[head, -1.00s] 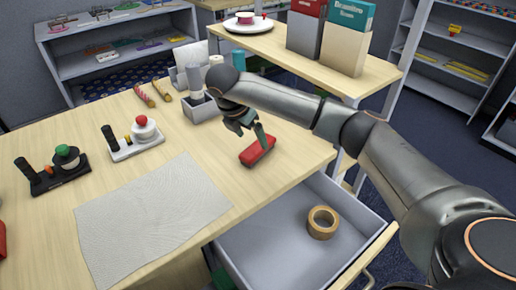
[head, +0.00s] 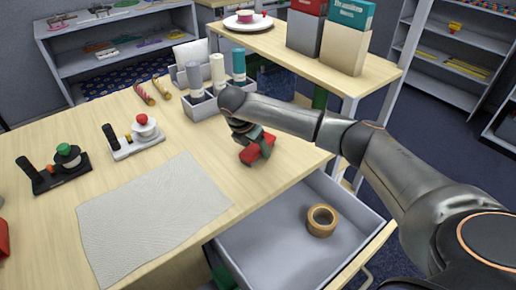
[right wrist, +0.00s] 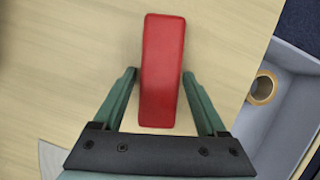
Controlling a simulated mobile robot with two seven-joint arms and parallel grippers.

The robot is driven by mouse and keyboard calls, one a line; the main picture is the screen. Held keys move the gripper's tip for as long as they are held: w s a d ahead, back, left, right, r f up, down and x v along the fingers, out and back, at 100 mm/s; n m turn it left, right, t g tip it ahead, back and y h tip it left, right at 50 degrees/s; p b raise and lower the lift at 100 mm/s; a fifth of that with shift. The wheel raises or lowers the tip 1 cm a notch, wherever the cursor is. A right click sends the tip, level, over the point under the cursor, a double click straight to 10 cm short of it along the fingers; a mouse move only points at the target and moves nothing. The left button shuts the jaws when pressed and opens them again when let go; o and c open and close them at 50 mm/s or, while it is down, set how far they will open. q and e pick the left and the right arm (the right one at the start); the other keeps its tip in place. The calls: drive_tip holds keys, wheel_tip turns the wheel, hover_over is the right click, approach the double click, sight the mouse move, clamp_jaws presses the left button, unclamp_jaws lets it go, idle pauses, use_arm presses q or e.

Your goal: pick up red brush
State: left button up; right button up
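The red brush (head: 258,149) lies on the wooden table near its right edge, and only its red block-shaped top shows. In the right wrist view the red brush (right wrist: 162,72) lies lengthwise between the two green fingers. My right gripper (head: 254,141) is over the brush in the head view. In the right wrist view my right gripper (right wrist: 159,78) is open, with a finger on each side of the brush's near half and a gap on both sides. My left gripper is not in view.
An open drawer (head: 262,262) holding a tape roll (head: 321,220) juts out below the table edge. A grey cloth (head: 150,215) lies front left of the brush. A grey caddy with bottles (head: 205,106) stands behind the gripper.

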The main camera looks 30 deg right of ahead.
clamp_jaws()
idle(0.4)
